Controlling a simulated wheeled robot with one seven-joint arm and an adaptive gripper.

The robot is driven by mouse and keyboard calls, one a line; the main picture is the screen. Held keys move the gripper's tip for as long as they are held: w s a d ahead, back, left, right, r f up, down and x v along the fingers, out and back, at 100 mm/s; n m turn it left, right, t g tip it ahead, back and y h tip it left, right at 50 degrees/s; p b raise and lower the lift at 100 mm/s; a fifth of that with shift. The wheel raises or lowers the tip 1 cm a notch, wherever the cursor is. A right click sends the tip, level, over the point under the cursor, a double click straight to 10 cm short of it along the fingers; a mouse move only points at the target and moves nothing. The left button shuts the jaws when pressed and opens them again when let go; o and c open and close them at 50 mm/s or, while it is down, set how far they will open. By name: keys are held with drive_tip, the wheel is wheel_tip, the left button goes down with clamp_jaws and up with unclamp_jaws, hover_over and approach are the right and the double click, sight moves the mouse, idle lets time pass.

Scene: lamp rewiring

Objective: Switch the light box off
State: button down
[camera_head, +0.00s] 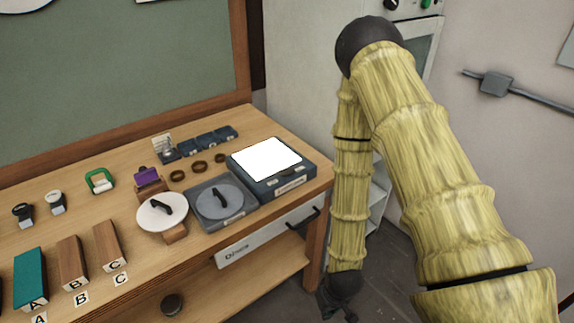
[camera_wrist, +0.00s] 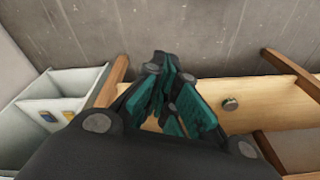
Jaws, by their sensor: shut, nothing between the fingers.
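The light box (camera_head: 287,181) stands at the right end of the wooden table. Its top panel glows bright white, so it is lit. It has a dark blue-grey body with a small pale label on its front; I cannot make out a switch. My gripper (camera_head: 338,305) hangs low beside the table's right end, below the tabletop and apart from the light box. In the wrist view my gripper (camera_wrist: 172,100) has its teal-padded fingers together with nothing between them. The light box is not in the wrist view.
The table (camera_head: 110,174) also holds a grey box with a round disc (camera_head: 220,202), a white disc (camera_head: 161,212), dark rings and several blocks. A drawer (camera_head: 265,235) is under the top. A table leg (camera_head: 317,240) stands near my gripper. White shelves (camera_wrist: 62,95) show in the wrist view.

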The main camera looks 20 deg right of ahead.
drive_tip(key=w+d+r+n+t+y+b, duration=0.1)
drive_tip(key=w+r+t, duration=0.1)
drive_tip(key=w+r, duration=0.7)
drive_tip(key=w+d+r+t+y+b, duration=0.1)
drive_tip(key=w+r, duration=0.5)
drive_tip(key=w, duration=0.5)
drive_tip(key=w+r+n+t+y+b, duration=0.1)
drive_tip(key=w+r, duration=0.3)
drive_tip(key=r, duration=0.7)
drive_tip(key=w+d+r+n+t+y+b, duration=0.1)
drive_tip(key=w+r, duration=0.4)
drive_tip(key=r, duration=0.6)
drive_tip(key=shift+w+d+r+t, duration=0.3)
drive_tip(key=shift+r+t, duration=0.1)
drive_tip(key=shift+t, duration=0.2)
drive_tip(key=shift+f, duration=0.15)
drive_tip(key=p, duration=0.2)
hover_over(287, 172)
drive_tip(key=shift+w+d+f, duration=0.1)
drive_tip(key=shift+d+f, duration=0.1)
drive_tip(key=shift+f, duration=1.5)
drive_tip(key=shift+d+f, duration=0.15)
drive_tip(key=shift+f, duration=1.5)
drive_tip(key=shift+a+f, duration=0.2)
drive_tip(key=shift+f, duration=0.8)
drive_tip(key=shift+a+f, duration=0.15)
drive_tip(key=shift+f, duration=0.85)
